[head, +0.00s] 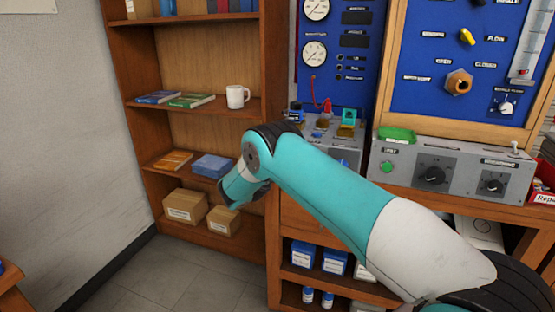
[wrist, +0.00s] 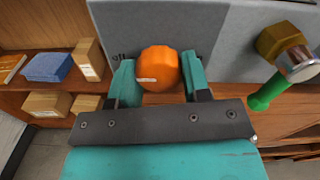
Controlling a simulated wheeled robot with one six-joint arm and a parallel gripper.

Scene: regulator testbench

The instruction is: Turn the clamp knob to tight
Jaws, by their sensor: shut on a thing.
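The clamp knob (wrist: 160,64) is an orange, many-sided knob on a grey panel face in the wrist view. A short pale mark shows on its lower left part. My gripper (wrist: 158,82) has its two teal fingers on the left and right sides of the knob, shut on it. In the head view my own arm crosses the middle, and I cannot make out the gripper's fingertips or the clamp knob there.
In the wrist view a brass fitting (wrist: 280,38) with a green handle (wrist: 268,92) stands close at the right. A wooden shelf (head: 190,102) with books, a white mug (head: 237,96) and cardboard boxes is at the left. A grey control box (head: 455,172) sits on the bench at right.

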